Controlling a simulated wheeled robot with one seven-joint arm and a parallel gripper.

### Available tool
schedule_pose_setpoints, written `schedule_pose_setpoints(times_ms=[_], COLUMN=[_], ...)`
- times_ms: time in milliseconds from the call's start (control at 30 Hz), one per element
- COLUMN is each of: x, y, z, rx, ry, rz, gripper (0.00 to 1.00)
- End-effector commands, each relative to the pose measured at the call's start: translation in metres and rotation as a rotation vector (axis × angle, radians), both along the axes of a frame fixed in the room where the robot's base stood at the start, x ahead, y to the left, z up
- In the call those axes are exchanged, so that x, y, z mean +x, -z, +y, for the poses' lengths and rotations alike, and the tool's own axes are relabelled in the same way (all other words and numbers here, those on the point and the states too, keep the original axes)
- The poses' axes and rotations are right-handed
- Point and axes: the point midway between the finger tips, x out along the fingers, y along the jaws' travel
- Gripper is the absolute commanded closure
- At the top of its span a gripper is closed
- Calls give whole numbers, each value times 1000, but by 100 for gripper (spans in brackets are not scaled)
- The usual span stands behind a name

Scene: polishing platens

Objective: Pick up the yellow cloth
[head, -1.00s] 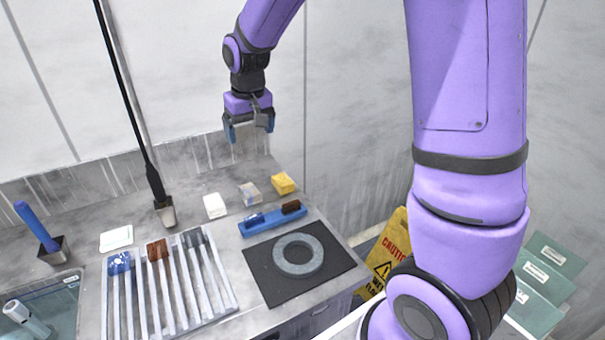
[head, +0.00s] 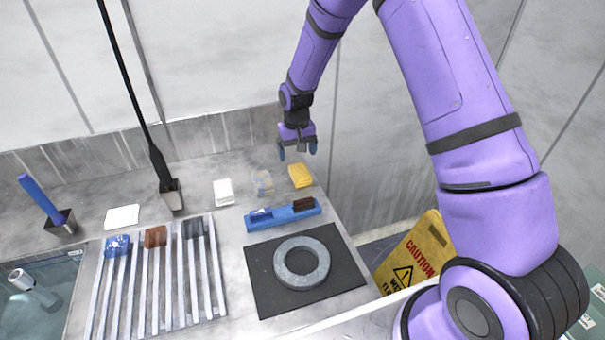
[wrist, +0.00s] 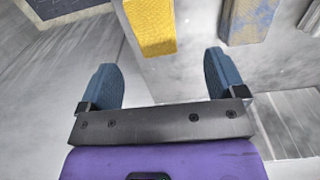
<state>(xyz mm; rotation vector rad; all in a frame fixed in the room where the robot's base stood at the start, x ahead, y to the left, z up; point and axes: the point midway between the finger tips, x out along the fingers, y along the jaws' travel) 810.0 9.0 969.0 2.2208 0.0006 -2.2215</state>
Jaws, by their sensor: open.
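The yellow cloth (head: 300,175) is a small folded block at the back right of the grey bench. My gripper (head: 298,151) is above it in the head view, open and empty, with its blue fingertips pointing down. In the wrist view the yellow cloth (wrist: 151,25) shows at the top, beyond the fingertips and between their lines. My gripper (wrist: 162,82) is apart from the cloth there.
A blue-and-tan block (head: 263,183) lies just left of the cloth, with a white block (head: 223,191) farther left. A blue holder (head: 284,216) and a grey ring (head: 301,262) on a black mat (head: 264,294) lie in front. A caution sign (head: 414,255) stands right of the bench.

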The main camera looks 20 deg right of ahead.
Motion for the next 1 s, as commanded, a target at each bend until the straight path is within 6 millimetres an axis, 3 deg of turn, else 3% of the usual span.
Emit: schedule_pose_setpoints(times_ms=[100,367,700,933,967,1000], x=[-1,-2,-5,-4,-4,-4], y=[19,36,78,80,80,80], z=[-1,-3,-8,-8,-8,-8], rx=[-1,0,0,0,0,0], ry=[0,1,1,1,1,0], rz=[2,1,1,-1,-1,-1], gripper=[11,11,11,11,13,22])
